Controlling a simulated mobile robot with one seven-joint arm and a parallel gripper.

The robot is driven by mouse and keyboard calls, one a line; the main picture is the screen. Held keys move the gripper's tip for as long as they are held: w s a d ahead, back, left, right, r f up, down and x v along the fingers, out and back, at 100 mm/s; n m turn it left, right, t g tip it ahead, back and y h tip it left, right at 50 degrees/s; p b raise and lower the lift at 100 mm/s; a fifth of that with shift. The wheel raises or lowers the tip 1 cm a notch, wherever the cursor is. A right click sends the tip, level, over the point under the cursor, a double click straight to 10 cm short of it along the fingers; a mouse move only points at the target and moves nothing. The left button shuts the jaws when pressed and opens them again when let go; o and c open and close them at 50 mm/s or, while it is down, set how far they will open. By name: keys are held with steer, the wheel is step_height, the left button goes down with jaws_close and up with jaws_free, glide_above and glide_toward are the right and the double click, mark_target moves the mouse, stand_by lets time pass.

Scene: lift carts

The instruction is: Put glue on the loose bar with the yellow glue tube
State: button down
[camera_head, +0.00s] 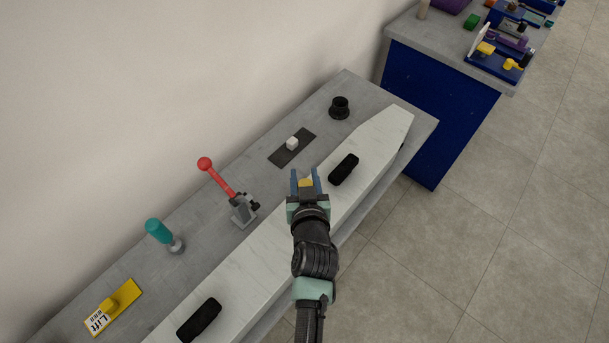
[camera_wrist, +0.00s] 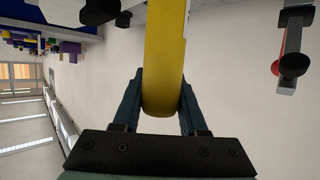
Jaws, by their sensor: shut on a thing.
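My gripper (camera_head: 305,181) is shut on the yellow glue tube (camera_head: 306,183), above the far part of the workbench. In the wrist view the yellow tube (camera_wrist: 165,60) stands between the two blue fingers and runs out of the top of the picture. Its tip is out of view there and too small to make out in the head view. A long white bar (camera_head: 262,262) with black handles (camera_head: 343,169) lies along the front of the bench, and my gripper is over its back edge. I cannot tell whether this is the loose bar or whether it carries glue.
A blue cabinet (camera_head: 432,100) is beyond.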

steer(key=shift+s+a+r+p, duration=0.2)
steer(key=shift+s+a+p, duration=0.15)
steer(key=shift+s+p, duration=0.15)
steer(key=s+a+p, duration=0.6)
steer(key=s+a, duration=0.3)
steer(key=s, duration=0.4)
steer(key=shift+s+a+f, duration=0.15)
steer(key=shift+a+f, duration=0.1)
steer(key=shift+a, duration=0.1)
stand_by(2.1)
steer(key=shift+d, duration=0.1)
